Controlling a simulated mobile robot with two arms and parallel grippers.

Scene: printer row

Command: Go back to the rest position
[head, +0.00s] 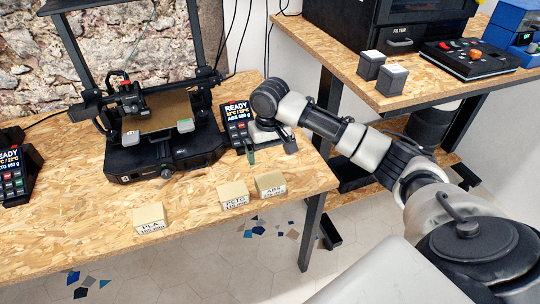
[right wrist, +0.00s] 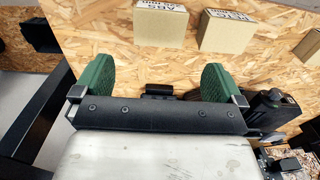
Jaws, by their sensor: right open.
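My right arm reaches in from the right in the head view. Its gripper (head: 270,152) points down over the table's right part, beside a control panel (head: 237,122) with a lit "READY" screen. In the right wrist view the gripper (right wrist: 157,80) has its two green finger pads wide apart with nothing between them. The ABS box (head: 270,184) and PETG box (head: 233,194) sit on the table in front of the gripper, apart from it. They also show in the wrist view, the ABS box (right wrist: 160,24) ahead of the fingers. My left gripper is out of view.
A black 3D printer (head: 165,140) stands left of the gripper, with small pieces on its bed. A PLA box (head: 150,218) sits near the front edge of the wooden table (head: 85,225). A second wooden table (head: 330,50) at the right carries two pale-topped blocks and a button panel (head: 470,58).

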